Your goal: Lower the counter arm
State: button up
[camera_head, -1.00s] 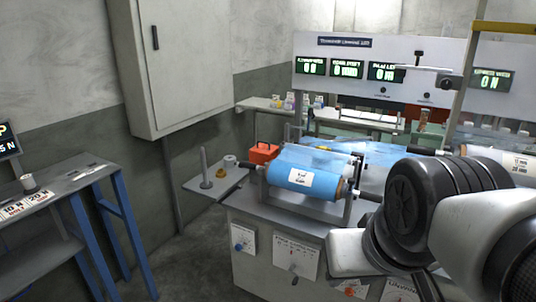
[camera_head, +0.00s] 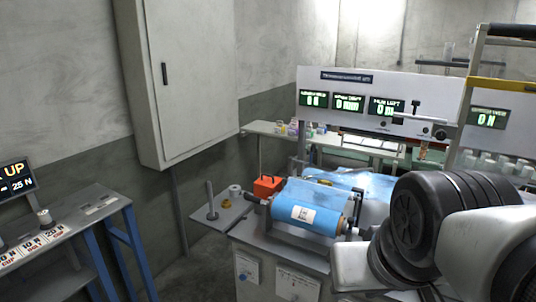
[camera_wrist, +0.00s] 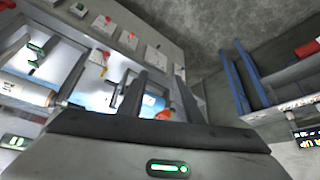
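A pale horizontal bar (camera_head: 416,119) with a dark round end (camera_head: 440,134) stands in front of the display panel. It may be the counter arm, but I cannot be sure. A black T-shaped handle (camera_head: 415,106) shows just above it. The blue film roll (camera_head: 300,210) lies across the machine below and to the left. My gripper (camera_wrist: 160,88) shows in the wrist view with its two dark fingers apart and nothing visibly held. The orange block lies beyond the fingers. In the head view my gripper is hidden, and my dark arm covers the lower right.
The white panel (camera_head: 349,107) carries several green displays. A blue-legged table (camera_head: 80,225) stands at left, and a wall cabinet (camera_head: 188,80) hangs behind. Dark floor is open between table and machine.

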aim_at(313, 150)
jog(key=i+j+z, duration=0.1)
jog(key=i+j, duration=0.15)
jog(key=i+j+z, duration=0.25)
jog(key=i+j, duration=0.25)
jog(key=j, duration=0.15)
jog(key=i+j+z, duration=0.15)
jog(key=j, duration=0.2)
jog(key=i+j+z, duration=0.1)
jog(key=i+j, duration=0.2)
jog(key=i+j+z, duration=0.15)
jog(key=j, duration=0.3)
jog(key=i+j+z, duration=0.1)
jog(key=j, duration=0.3)
jog(key=i+j+z, duration=0.15)
jog(key=j, duration=0.3)
jog(key=i+l, duration=0.05)
jog(key=i, duration=0.05)
